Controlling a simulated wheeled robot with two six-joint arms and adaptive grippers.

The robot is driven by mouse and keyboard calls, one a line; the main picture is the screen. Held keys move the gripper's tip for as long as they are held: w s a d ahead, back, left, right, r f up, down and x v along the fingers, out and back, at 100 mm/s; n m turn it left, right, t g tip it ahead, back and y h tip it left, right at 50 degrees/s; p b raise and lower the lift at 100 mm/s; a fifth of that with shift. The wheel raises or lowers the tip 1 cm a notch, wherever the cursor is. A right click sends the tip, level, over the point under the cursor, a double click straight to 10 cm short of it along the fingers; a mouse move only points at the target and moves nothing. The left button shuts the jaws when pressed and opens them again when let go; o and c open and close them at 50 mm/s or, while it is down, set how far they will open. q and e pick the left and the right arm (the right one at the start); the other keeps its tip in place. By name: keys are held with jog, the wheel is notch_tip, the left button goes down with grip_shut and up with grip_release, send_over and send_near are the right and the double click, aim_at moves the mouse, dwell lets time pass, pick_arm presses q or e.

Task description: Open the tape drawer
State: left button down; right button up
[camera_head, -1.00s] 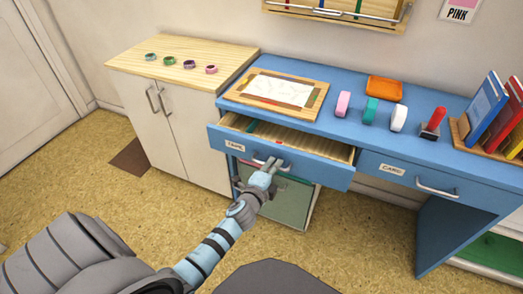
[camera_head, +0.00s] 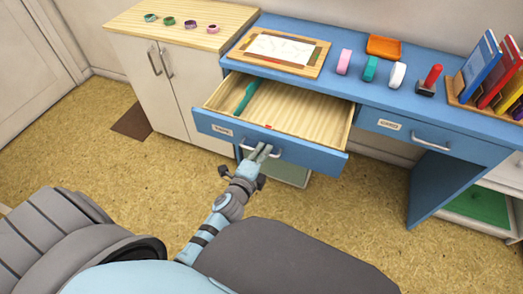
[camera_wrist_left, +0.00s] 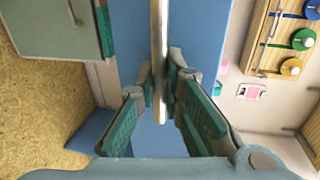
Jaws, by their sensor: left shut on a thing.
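The tape drawer (camera_head: 270,142) is a blue-fronted wooden drawer at the left of the blue desk, pulled well out. Its label (camera_head: 222,130) is on the left of the front. Inside lie a teal item (camera_head: 246,97) and a small red item (camera_head: 269,127) near the front. My left gripper (camera_head: 258,156) is at the drawer's metal handle (camera_head: 247,148). In the left wrist view the handle bar (camera_wrist_left: 159,60) runs between the fingers of my left gripper (camera_wrist_left: 160,85), which is shut on it. My right gripper is not in view.
A second labelled drawer (camera_head: 434,136) to the right is shut. On the desk (camera_head: 330,82) are a framed paper (camera_head: 281,47), an orange tray (camera_head: 384,46), pink, teal and white blocks, a red-handled stamp (camera_head: 432,78) and books (camera_head: 482,68). A pale cabinet (camera_head: 185,85) stands left. Floor in front is open.

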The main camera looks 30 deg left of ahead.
pick_arm(q)
jog(key=c, duration=2)
grip_release()
jog(key=shift+o, duration=0.2)
jog(key=v, duration=1.2)
jog(key=s+a+f+n+g+p, duration=0.1)
jog(key=s+f+n+g+p, duration=0.4)
jog(key=s+f, duration=0.5)
jog(key=s+a+f+n+g+p, duration=0.25)
jog(key=s+f+n+g, duration=0.35)
jog(key=f, duration=0.7)
jog(key=s+f+n+g+p, duration=0.1)
jog(key=s+f+n, duration=0.1)
jog(key=s, duration=0.5)
jog(key=s+f+n+g+p, duration=0.1)
jog(key=s+f+n+g, duration=0.1)
jog(key=s, duration=0.5)
jog(key=shift+s+a+f+n+h, duration=0.15)
jog(key=shift+s+a+n+h, duration=0.2)
jog(key=shift+n, duration=0.55)
